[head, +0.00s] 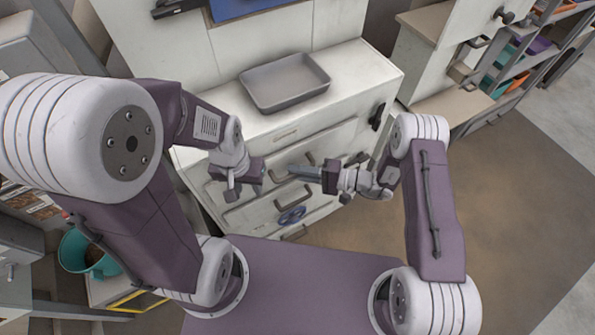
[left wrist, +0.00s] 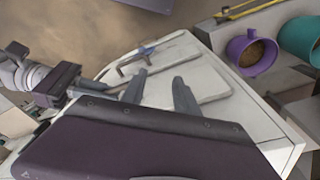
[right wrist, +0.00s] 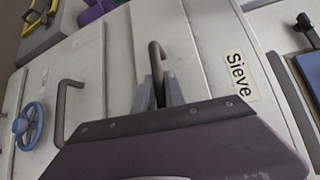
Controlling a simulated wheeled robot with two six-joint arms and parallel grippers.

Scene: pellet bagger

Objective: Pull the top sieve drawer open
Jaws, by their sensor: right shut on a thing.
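The white cabinet (head: 345,92) has several drawer fronts. A "Sieve" label (right wrist: 238,75) is on the strip beside the top drawer front (right wrist: 165,30) in the right wrist view. My right gripper (head: 292,174) is shut on that drawer's dark bar handle (right wrist: 155,55), which stands between its fingers. The drawer front looks about flush with the cabinet; the arm and gripper partly cover it in the head view. My left gripper (head: 246,193) is in front of the cabinet's left part. Its fingers (left wrist: 160,90) are apart and empty in the left wrist view.
A grey tray (head: 285,82) rests on the cabinet top. A lower handle (right wrist: 63,110) and a blue handwheel (right wrist: 28,126) are on the cabinet front. A purple mug (left wrist: 250,53) and a teal bucket (head: 82,255) stand to the side. Floor is clear at right.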

